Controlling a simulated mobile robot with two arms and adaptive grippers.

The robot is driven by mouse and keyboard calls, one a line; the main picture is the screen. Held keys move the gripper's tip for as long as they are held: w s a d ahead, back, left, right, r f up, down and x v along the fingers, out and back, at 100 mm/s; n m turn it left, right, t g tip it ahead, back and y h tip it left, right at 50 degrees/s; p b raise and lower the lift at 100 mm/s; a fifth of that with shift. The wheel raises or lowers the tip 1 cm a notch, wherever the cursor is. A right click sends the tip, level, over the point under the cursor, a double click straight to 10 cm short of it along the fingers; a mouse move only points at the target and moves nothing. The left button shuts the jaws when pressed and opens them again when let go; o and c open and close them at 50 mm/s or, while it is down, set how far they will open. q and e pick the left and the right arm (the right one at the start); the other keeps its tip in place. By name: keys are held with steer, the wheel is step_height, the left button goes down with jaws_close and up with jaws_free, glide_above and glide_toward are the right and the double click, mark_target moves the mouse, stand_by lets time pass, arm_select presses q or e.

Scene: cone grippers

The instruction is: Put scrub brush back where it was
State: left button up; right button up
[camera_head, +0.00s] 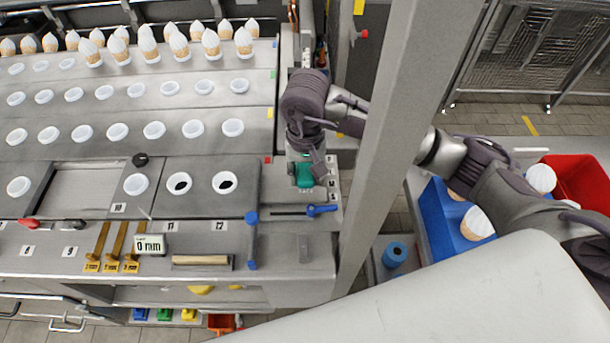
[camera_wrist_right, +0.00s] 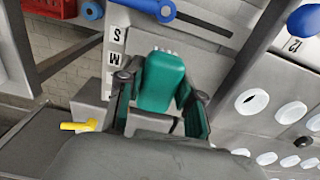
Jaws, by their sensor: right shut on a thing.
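The scrub brush is the green block (camera_head: 304,174) at the right end of the workbench in the head view. It also shows in the wrist view as a green body (camera_wrist_right: 162,80) with small pale tips along its far end. My right gripper (camera_head: 308,168) reaches down over it and is shut on it, one finger on each side in the wrist view (camera_wrist_right: 160,96). The brush is over the grey end panel beside the letter labels S and M (camera_wrist_right: 116,46). Whether it touches the panel is unclear. My left gripper is not in view.
A blue-handled tool (camera_head: 321,210) lies just in front of the brush. Rows of white cups (camera_head: 154,130) and cones (camera_head: 148,46) fill the bench to the left. A grey post (camera_head: 400,130) stands close right of my right gripper. A blue crate (camera_head: 440,222) and red bin (camera_head: 585,180) are farther right.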

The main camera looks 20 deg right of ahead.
steer(key=shift+a+f, duration=0.1)
steer(key=shift+f, duration=1.15)
steer(key=o, duration=0.9)
steer(key=shift+o, duration=1.1)
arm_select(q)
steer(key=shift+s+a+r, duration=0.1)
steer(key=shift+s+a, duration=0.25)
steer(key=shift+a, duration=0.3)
arm_select(e)
steer(key=shift+r, duration=0.1)
